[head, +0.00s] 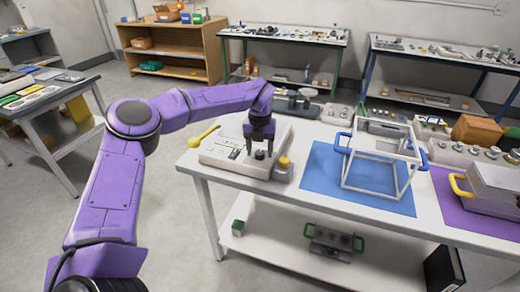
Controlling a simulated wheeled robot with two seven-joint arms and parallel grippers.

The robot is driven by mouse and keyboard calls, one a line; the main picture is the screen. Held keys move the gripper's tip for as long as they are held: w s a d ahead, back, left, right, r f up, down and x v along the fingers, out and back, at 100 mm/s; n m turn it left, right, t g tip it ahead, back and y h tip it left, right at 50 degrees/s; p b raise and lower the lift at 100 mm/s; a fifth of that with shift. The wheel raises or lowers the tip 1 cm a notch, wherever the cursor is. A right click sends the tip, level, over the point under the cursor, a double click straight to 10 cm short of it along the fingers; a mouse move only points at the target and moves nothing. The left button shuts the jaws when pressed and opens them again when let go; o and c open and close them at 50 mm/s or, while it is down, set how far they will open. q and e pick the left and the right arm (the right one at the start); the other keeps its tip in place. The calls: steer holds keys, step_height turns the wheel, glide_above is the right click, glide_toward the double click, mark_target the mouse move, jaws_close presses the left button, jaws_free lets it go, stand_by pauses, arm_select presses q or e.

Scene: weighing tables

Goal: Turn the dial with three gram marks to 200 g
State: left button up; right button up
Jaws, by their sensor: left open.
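A pale weighing device (222,160) lies on the near left part of the white table. A small dark dial (260,155) stands on it. Its gram marks are too small to read, and I cannot tell its setting. My left gripper (260,149) points down over the device, with its two dark fingers apart on either side of the dial. I cannot tell whether the fingers touch it. My right gripper is out of view.
A yellow knob (284,162) stands just right of the dial. A white frame with blue handles (375,160) stands on a blue mat (318,180). A grey box with a yellow handle (497,185) is farther right.

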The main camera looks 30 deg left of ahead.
mark_target(260, 153)
arm_select(q)
step_height(260, 153, up, 10)
steer(key=shift+r+b, duration=0.2)
steer(key=shift+b, duration=0.2)
stand_by(0.3)
